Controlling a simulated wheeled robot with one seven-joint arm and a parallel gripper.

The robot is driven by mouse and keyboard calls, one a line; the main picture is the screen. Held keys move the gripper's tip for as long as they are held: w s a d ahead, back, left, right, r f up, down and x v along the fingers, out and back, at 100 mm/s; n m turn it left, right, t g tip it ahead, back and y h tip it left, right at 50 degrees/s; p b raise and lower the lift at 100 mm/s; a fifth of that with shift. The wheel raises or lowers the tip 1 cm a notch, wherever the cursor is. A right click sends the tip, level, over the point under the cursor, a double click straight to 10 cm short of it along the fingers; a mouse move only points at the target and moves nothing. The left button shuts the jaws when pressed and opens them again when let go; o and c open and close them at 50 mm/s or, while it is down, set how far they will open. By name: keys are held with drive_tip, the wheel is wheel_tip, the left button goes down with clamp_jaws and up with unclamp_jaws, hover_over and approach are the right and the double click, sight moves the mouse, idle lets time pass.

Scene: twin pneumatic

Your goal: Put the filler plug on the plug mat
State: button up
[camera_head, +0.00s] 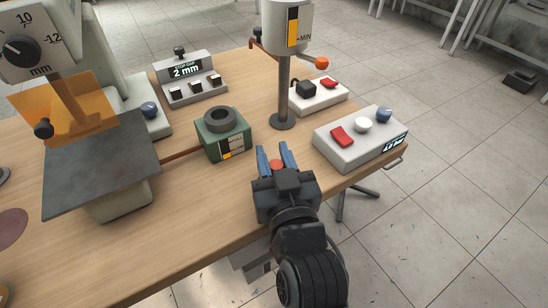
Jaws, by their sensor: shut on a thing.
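My gripper (274,154) has blue fingers and is over the right part of the wooden table. It is shut on a small red-orange piece (277,165), which I take to be the filler plug. Only its top shows between the fingers; the rest is hidden, and I cannot tell its height above the table. A flat dark maroon disc (11,228) lies at the table's left edge in the picture, partly cut off. It looks like the plug mat and nothing lies on its visible part. It is far to the left of my gripper.
A green block (222,137) with a black ring on top stands just left of my gripper. A machine with a dark plate (101,165) and orange guard stands between gripper and disc. A grey button box (361,138) and a post (283,90) are right and behind. The front table strip is clear.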

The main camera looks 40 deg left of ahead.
drive_tip(key=shift+f, duration=0.2)
drive_tip(key=o, duration=1)
drive_tip(key=shift+r, duration=0.1)
drive_tip(key=shift+r, duration=0.1)
drive_tip(key=b+v, duration=0.1)
drive_tip(key=v, duration=1.1)
